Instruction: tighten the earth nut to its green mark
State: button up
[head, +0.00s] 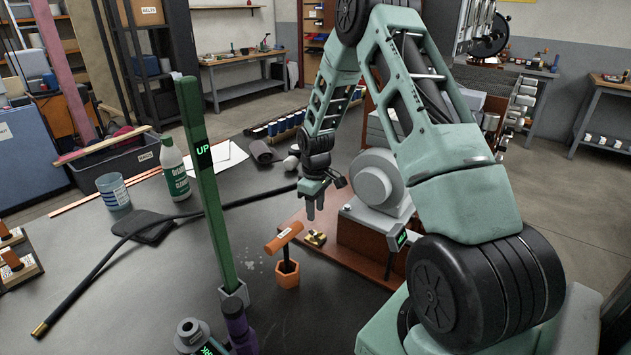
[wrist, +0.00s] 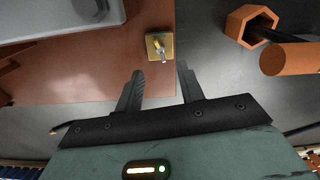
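The earth nut appears to be on a small brass fitting (head: 316,238) at the edge of the red-brown base board; the fitting also shows in the wrist view (wrist: 155,48) as a square brass plate with a short metal stud. An orange T-handled tool (head: 284,237) stands upright in an orange hexagonal holder (head: 287,277) left of the board; the handle (wrist: 290,58) and holder (wrist: 243,25) show at the wrist view's upper right. My gripper (head: 315,209) points down above the board, fingers apart and empty (wrist: 161,85).
A tall green post (head: 204,170) reading UP rises at the left. A black hose (head: 95,268), a bottle (head: 174,170) and a blue cup (head: 113,190) are further left. Dark tabletop between is mostly clear.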

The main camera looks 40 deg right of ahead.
notch_tip(320, 180, up, 10)
dwell(0.3)
jog(key=shift+f, duration=0.1)
